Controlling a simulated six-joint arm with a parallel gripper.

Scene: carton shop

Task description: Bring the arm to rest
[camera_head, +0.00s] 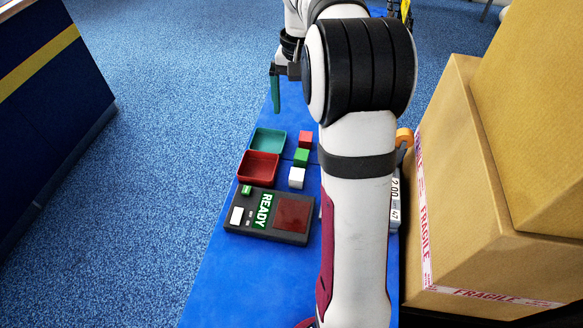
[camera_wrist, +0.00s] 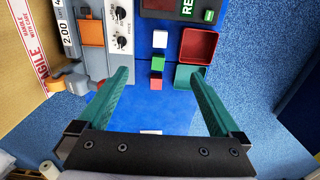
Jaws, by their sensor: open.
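My gripper (camera_wrist: 160,98) shows in the wrist view with its two green fingers spread wide and nothing between them. In the head view only part of my gripper (camera_head: 276,88) shows, held above the blue table (camera_head: 222,285) beyond the trays. My arm rises through the middle of the head view, bends at a black-banded joint and hides part of the table behind it.
A green tray (camera_head: 267,139), a red tray (camera_head: 258,167) and red (camera_head: 305,139), green (camera_head: 301,157) and white (camera_head: 296,177) cubes sit near a dark READY panel (camera_head: 271,215). Large cartons (camera_head: 490,200) stand close on the right. A grey dial device (camera_wrist: 120,35) shows in the wrist view.

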